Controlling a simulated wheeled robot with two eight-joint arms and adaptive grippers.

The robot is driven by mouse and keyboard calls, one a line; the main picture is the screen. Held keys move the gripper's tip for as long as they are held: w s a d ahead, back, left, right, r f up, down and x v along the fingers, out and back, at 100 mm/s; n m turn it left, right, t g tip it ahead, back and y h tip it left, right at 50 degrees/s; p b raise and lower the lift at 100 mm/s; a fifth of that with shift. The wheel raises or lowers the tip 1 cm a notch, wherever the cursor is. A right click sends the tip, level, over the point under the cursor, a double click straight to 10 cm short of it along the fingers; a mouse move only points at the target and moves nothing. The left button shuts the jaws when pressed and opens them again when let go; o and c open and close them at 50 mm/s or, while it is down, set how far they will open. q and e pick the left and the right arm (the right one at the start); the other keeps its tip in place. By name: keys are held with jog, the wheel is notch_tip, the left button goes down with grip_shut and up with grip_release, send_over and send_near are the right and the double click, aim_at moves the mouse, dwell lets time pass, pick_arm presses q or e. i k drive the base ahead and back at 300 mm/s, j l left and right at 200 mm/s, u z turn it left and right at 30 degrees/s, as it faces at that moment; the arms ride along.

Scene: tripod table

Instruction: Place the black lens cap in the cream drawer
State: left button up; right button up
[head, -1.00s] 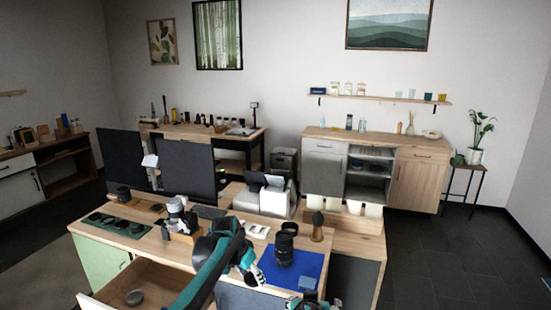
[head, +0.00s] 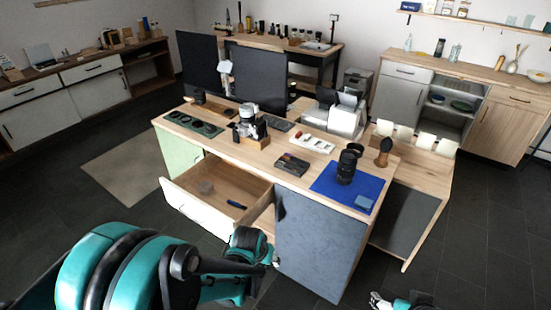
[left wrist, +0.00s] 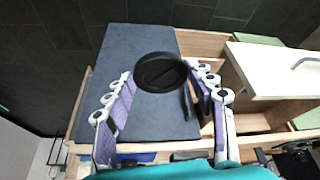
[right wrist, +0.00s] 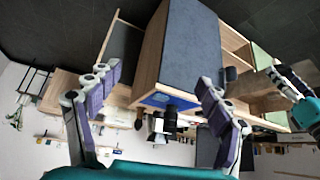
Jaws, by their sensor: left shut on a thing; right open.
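My left gripper (left wrist: 160,85) is shut on the black lens cap (left wrist: 160,72), a dark disc between its purple-padded fingers in the left wrist view. In the head view that gripper (head: 270,258) is in front of the desk's grey-blue panel, right of the drawer; the cap cannot be made out there. My right gripper (right wrist: 155,80) is open and empty.
The desktop (head: 258,158) above the drawer carries a camera (head: 247,125), a green tray (head: 194,124) and a blue mat (head: 328,187) with a black lens (head: 347,165). The grey-blue panel (head: 318,240) borders the drawer. Dark floor (head: 480,230) at right is clear.

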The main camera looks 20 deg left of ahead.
aim_at(224, 196)
jog(key=i+l+u, duration=0.25)
jog(key=i+l, duration=0.35)
jog(key=u, duration=0.95)
jog(key=i+j, duration=0.35)
jog(key=j, duration=0.1)
